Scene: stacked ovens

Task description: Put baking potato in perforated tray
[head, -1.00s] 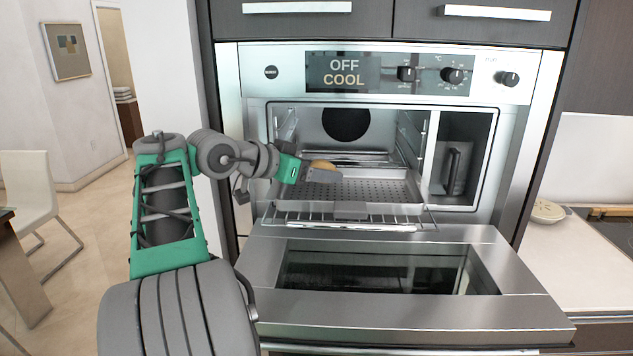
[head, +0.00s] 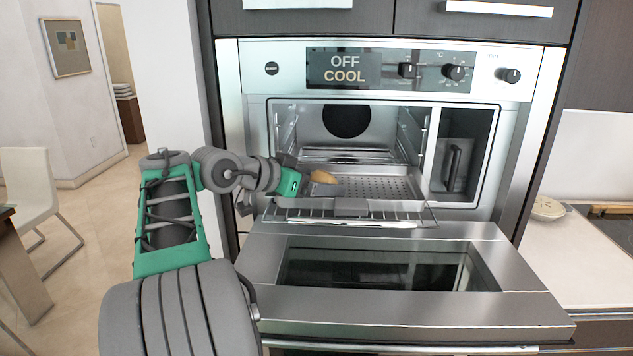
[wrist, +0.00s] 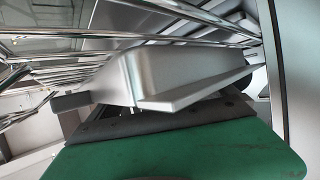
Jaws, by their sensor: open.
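The baking potato (head: 323,177) is a small tan lump at the left side of the perforated tray, beside my fingers. My gripper (head: 322,187) is open and low over the left part of the tray. Whether the potato touches the tray floor or a finger I cannot tell. The perforated tray (head: 385,188) is grey metal with many holes and sits on the oven rack; my gripper covers its left end. In the wrist view the tray's outer wall and rim (wrist: 170,75) are close, above my green gripper body; the potato is not seen there.
The wire rack (head: 390,221) sticks out over the lowered oven door (head: 400,308). The oven walls stand close on both sides. A side compartment with a dark handle (head: 453,168) is at the right. Wire bars (wrist: 100,45) run close in the wrist view.

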